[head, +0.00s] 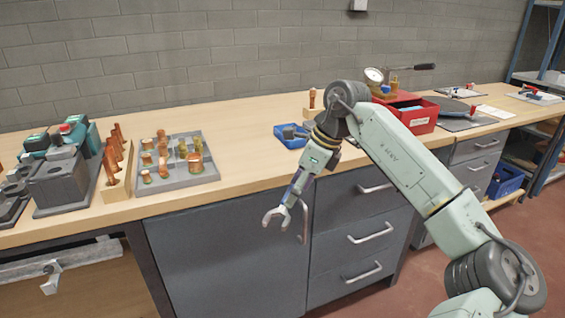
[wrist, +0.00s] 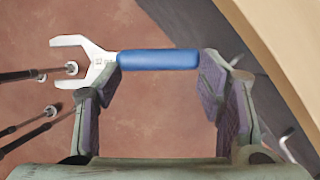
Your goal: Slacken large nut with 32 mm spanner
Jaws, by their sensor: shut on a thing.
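My gripper (head: 301,178) is shut on a spanner and hangs in front of the bench's grey cabinet, below the worktop edge. The spanner's open grey jaw (head: 276,215) points down and left in the head view. In the wrist view the spanner's blue handle (wrist: 158,60) lies across between the two fingers, with its open jaw (wrist: 85,62) past the left finger. A marking on the jaw is too small to read surely. A grey tray (head: 180,182) on the bench holds several copper pipe pieces with brass fittings. I cannot tell which is the large nut.
A wooden rack of copper pieces (head: 115,160) and dark grey and green units (head: 60,180) stand at the left. A blue tray (head: 290,140) and red box (head: 418,118) lie to the right. The worktop (head: 240,155) between the grey and blue trays is clear.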

